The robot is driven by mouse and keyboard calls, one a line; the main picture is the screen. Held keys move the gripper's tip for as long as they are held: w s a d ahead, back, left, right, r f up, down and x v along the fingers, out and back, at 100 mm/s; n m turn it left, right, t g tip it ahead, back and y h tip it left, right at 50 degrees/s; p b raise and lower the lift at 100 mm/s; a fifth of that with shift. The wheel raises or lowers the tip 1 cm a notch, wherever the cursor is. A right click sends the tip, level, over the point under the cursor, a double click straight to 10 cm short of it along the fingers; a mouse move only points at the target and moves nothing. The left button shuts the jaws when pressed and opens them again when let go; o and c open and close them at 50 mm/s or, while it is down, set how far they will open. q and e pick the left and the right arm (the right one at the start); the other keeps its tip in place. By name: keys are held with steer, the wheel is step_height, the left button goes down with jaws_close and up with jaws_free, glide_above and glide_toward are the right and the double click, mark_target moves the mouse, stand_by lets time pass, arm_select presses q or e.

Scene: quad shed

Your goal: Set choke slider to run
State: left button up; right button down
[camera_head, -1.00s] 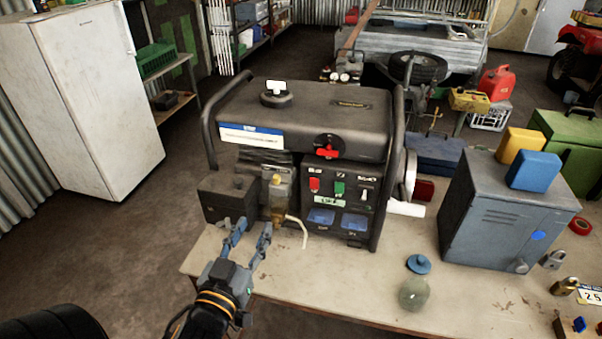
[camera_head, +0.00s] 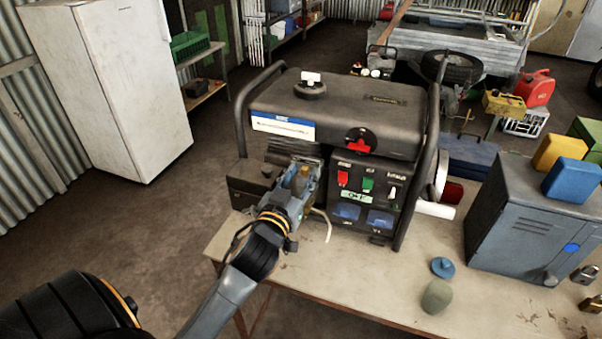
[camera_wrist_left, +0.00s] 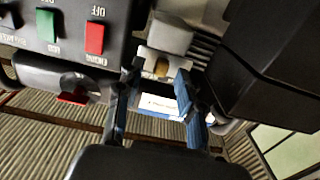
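The black generator (camera_head: 330,112) stands on the bench. Its front panel has a red switch (camera_head: 343,177), a green switch (camera_head: 368,184) and a pale toggle (camera_head: 392,192). I cannot read a choke label. My left gripper (camera_head: 303,170) is in front of the engine parts left of the panel and hides much of them. In the left wrist view, the left gripper (camera_wrist_left: 157,76) has its fingers apart, one on each side of a small brass-coloured part (camera_wrist_left: 161,67) on a grey block (camera_wrist_left: 166,37). Contact is unclear. My right gripper is out of view.
A dark box (camera_head: 250,180) on the engine lies close left of the gripper. A pale hose (camera_head: 324,225) hangs below it. A blue metal cabinet (camera_head: 510,215) stands right on the bench (camera_head: 330,275). A blue lid (camera_head: 443,267) and a greenish jar (camera_head: 436,297) lie in front.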

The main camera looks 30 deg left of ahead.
arm_select(q)
steer(key=shift+w, duration=0.15)
steer(key=shift+c, duration=0.4)
jaws_close()
